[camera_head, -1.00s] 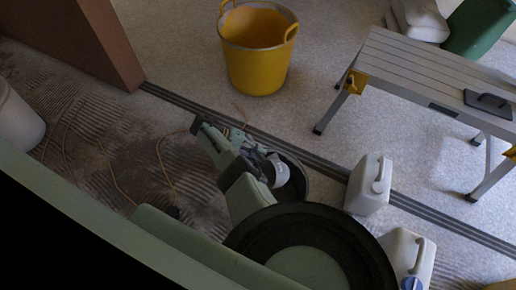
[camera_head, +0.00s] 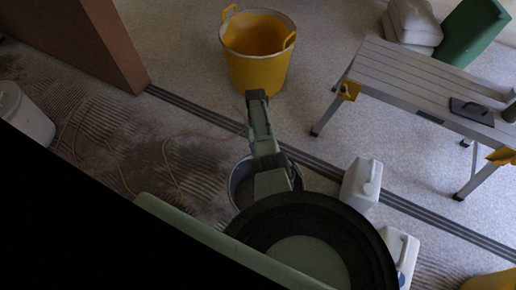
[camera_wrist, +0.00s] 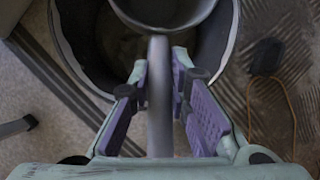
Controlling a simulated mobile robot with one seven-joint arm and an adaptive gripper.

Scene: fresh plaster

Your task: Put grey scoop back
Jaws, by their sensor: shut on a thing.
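The grey scoop shows in the wrist view, its handle (camera_wrist: 159,110) running up between my fingers to a round bowl (camera_wrist: 165,18) at the top edge. My gripper (camera_wrist: 160,78) is shut on the handle. The scoop is over or in the mouth of a dark bucket (camera_wrist: 80,42) with a pale rim; I cannot tell how high it is. In the head view the bucket (camera_head: 238,187) stands on the floor, partly covered by my arm. The scoop and my gripper are hidden there.
A yellow tub (camera_head: 257,70) stands beyond the bucket. White jerrycans (camera_head: 358,187) stand to the right, near a grey folding workbench (camera_head: 420,80) with a dark trowel (camera_head: 472,112) on it. An orange cable (camera_head: 170,165) lies on the ridged floor at left.

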